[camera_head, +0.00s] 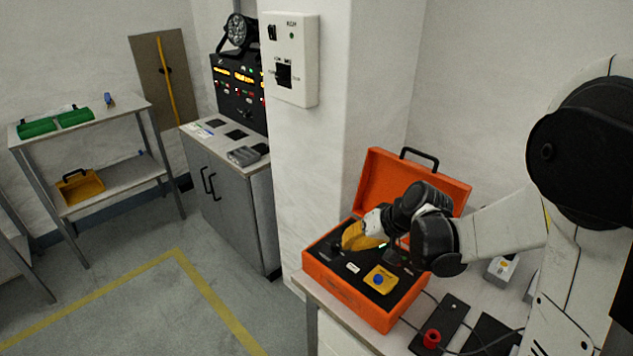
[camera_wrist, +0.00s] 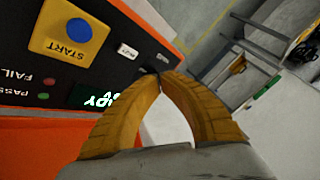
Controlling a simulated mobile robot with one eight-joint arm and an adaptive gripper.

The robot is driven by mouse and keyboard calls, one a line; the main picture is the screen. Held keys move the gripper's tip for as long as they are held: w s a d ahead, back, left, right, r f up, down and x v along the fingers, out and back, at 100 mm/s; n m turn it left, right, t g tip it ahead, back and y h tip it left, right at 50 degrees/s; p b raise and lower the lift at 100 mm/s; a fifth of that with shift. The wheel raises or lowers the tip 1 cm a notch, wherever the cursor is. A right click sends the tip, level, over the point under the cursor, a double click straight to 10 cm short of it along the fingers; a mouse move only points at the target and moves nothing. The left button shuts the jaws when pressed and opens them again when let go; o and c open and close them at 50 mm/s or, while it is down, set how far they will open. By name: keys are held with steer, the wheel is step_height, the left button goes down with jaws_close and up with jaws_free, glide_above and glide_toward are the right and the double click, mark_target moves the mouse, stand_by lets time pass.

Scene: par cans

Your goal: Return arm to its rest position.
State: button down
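My gripper (camera_head: 348,242) hangs over the open orange tester case (camera_head: 345,292) at the right. Its two yellow fingers meet at their tips (camera_wrist: 160,74) in the wrist view, with no held object visible between them. The tips appear close to a small dark control on the black panel; I cannot tell whether they touch it. The panel has a yellow START block with a blue button (camera_wrist: 77,30), PASS and FAIL lamps (camera_wrist: 46,88) and a lit green display (camera_wrist: 92,98). My arm reaches in from the right, bent low over the case.
The case's raised orange lid (camera_head: 385,170) stands behind my gripper. A white wall pillar (camera_head: 315,170) is to the left. Cables, dark plates and a red round part (camera_head: 432,339) lie on the bench at front right. A grey cabinet (camera_head: 232,205) and shelf rack (camera_head: 105,130) stand further left.

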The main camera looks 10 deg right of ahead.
steer(key=s+r+h, duration=0.1)
steer(key=s+r, duration=0.2)
steer(key=s, duration=0.4)
steer(key=s+r+t+h, duration=0.1)
steer(key=s+r+h, duration=0.1)
steer(key=s+r, duration=0.2)
steer(key=s+d+r+h, duration=0.1)
steer(key=s+r, duration=0.3)
steer(key=s, duration=0.5)
steer(key=shift+s+n+t+h, duration=0.3)
steer(key=shift+s+t+h, duration=0.1)
steer(key=shift+h, duration=0.1)
steer(key=shift+w, duration=0.1)
stand_by(0.4)
